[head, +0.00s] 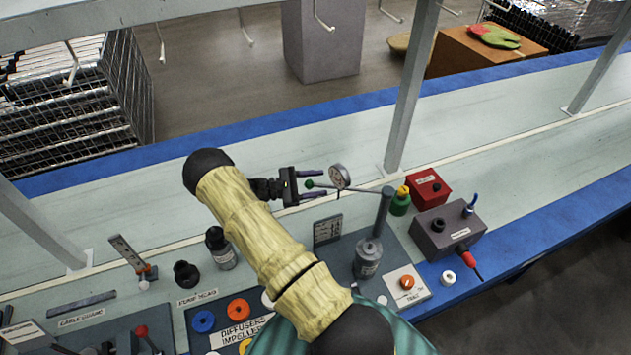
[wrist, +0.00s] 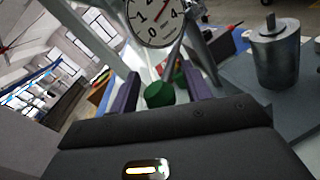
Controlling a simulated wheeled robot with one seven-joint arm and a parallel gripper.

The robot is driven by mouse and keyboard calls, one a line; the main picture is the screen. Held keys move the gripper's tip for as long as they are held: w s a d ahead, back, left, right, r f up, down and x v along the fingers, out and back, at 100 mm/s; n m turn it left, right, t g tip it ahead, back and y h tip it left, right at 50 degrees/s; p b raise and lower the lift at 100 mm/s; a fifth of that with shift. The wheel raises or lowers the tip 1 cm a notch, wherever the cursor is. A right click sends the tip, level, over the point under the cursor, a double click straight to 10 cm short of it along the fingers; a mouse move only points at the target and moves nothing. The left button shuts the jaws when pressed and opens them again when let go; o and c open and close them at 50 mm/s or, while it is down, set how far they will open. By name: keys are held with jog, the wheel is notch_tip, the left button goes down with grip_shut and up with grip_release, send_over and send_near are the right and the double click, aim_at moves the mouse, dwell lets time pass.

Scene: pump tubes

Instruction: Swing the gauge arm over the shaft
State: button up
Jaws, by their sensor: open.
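The gauge arm (head: 362,189) is a thin rod reaching left from near the top of a grey post (head: 384,208). It carries a round dial gauge (head: 339,177) and ends in a green knob (head: 310,184). The dial (wrist: 155,18) and knob (wrist: 160,94) also show in the wrist view. My gripper (head: 313,184) is open, with the knob between its fingertips; I see no clear contact. A grey metal cylinder (head: 367,260) stands in front of the post; in the wrist view the cylinder (wrist: 278,62) has a short shaft (wrist: 270,22) on top.
A green bottle with a yellow cap (head: 400,201), a red box (head: 428,188) and a grey box (head: 448,231) stand right of the post. A small sign (head: 327,230) stands left of the cylinder. The bench behind my gripper is clear.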

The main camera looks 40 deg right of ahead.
jog(key=shift+c, duration=0.2)
grip_shut()
jog(key=shift+r, duration=0.1)
jog(key=shift+a+t, duration=0.1)
jog(key=shift+t, duration=0.2)
